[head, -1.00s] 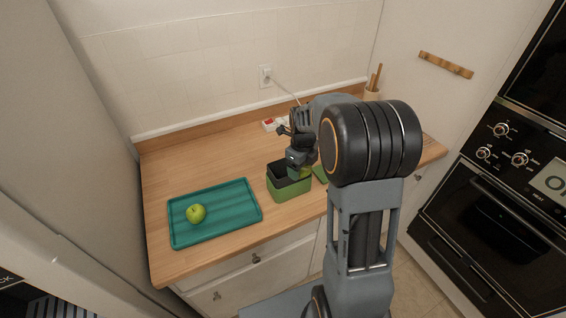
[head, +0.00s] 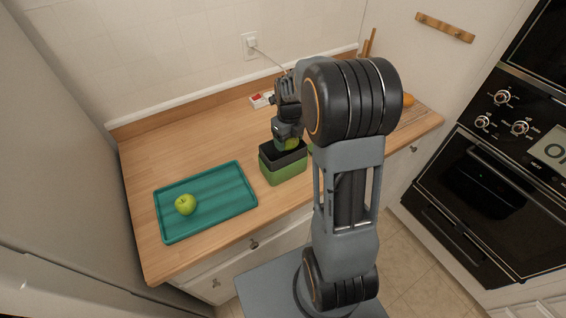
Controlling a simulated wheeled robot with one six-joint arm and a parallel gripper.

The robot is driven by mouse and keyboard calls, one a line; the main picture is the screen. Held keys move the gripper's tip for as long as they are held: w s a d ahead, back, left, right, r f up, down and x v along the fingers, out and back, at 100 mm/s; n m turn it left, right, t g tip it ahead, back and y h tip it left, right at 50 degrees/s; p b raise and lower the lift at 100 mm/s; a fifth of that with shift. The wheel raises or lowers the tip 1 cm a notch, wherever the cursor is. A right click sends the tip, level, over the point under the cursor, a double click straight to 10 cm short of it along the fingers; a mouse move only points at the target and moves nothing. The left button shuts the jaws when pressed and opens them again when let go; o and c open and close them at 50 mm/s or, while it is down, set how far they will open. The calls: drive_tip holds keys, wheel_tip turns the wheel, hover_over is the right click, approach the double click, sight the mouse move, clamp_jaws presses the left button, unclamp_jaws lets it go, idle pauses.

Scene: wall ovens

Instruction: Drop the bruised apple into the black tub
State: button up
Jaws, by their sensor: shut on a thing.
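My gripper (head: 288,142) points down over the box and is shut on a green apple (head: 291,144), which is partly hidden by the fingers. I cannot make out any bruise on it. Below is the black tub (head: 268,156), seen as a dark rim and inside at the top of a green box (head: 285,174). The held apple is at or just above the tub's rim; the exact gap cannot be told. Another green apple (head: 186,204) lies on the teal tray (head: 228,188), at left of the box.
A green thing (head: 311,149) stands right of the box, mostly hidden by my arm. A red and white item (head: 261,100) lies near the back wall. An orange thing (head: 408,100) is at the right. Wood counter (head: 190,142) is clear behind the tray.

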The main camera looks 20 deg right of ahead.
drive_tip(key=shift+f, duration=0.5)
drive_tip(key=o, duration=1.1)
drive_tip(key=shift+c, duration=0.2)
wheel_tip(320, 180, up, 14)
drive_tip(key=b, duration=0.2)
